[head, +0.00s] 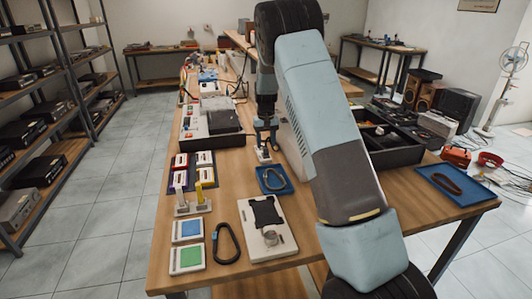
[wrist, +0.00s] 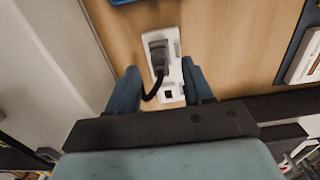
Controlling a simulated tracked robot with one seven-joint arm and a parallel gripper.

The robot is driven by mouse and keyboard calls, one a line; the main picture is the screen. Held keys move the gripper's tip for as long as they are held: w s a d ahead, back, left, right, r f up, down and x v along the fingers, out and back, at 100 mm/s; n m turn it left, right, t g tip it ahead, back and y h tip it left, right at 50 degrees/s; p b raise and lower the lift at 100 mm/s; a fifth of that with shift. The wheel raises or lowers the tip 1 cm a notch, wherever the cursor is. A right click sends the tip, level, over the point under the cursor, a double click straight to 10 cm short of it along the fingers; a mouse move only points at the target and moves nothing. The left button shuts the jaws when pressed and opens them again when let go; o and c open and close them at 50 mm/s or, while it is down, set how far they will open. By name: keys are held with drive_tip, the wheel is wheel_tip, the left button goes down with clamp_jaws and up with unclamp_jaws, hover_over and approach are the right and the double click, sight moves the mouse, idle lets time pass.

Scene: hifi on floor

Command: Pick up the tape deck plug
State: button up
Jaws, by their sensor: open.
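The plug (wrist: 158,56) is black with a black cord, and sits on a white socket strip (wrist: 178,91) in the wrist view. The cord curves down and to the left from it. My gripper (wrist: 160,76) is open over the strip, with one blue-grey finger on each side of it. The plug lies between and slightly beyond the fingertips, and nothing is held. In the head view my gripper (head: 266,139) points down above the white strip (head: 263,155) on the wooden bench. The plug is too small to make out clearly there.
A blue tray (head: 290,190) with a dark loop lies just in front of the strip. A black device (head: 211,123) stands to the left and a black open box (head: 392,157) to the right. A pale panel (wrist: 55,60) runs close beside the left finger.

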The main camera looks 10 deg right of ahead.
sight(266, 147)
drive_tip(key=shift+f, duration=1.6)
drive_tip(key=shift+c, duration=0.4)
clamp_jaws()
